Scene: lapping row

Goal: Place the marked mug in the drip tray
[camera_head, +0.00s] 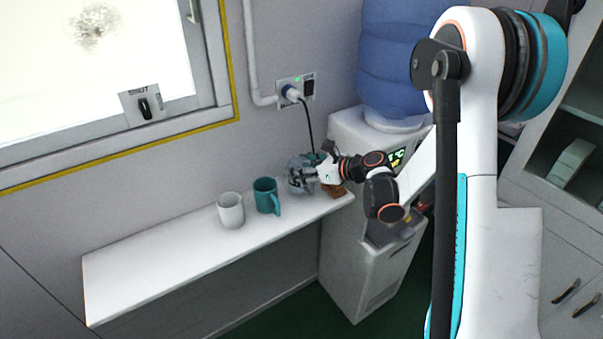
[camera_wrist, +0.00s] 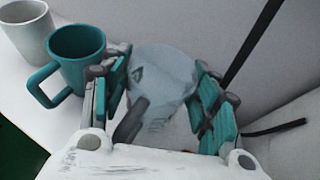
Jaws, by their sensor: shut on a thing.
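The marked mug (camera_wrist: 160,82) is pale grey-blue with a dark triangular mark. In the wrist view it sits between the teal pads of my gripper (camera_wrist: 162,95), which is shut on it. In the head view the mug (camera_head: 296,174) is partly hidden by my gripper (camera_head: 310,173), at the right end of the white shelf. I cannot tell whether it touches the shelf. The drip tray appears to be the dark ledge (camera_head: 385,234) at the front of the water dispenser, partly covered by my arm.
A teal mug (camera_head: 265,196) and a white mug (camera_head: 230,211) stand left of my gripper on the shelf (camera_head: 150,262). A brown block (camera_head: 334,190) lies at the shelf's right end. A black cable (camera_head: 308,125) hangs behind. The shelf's left part is clear.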

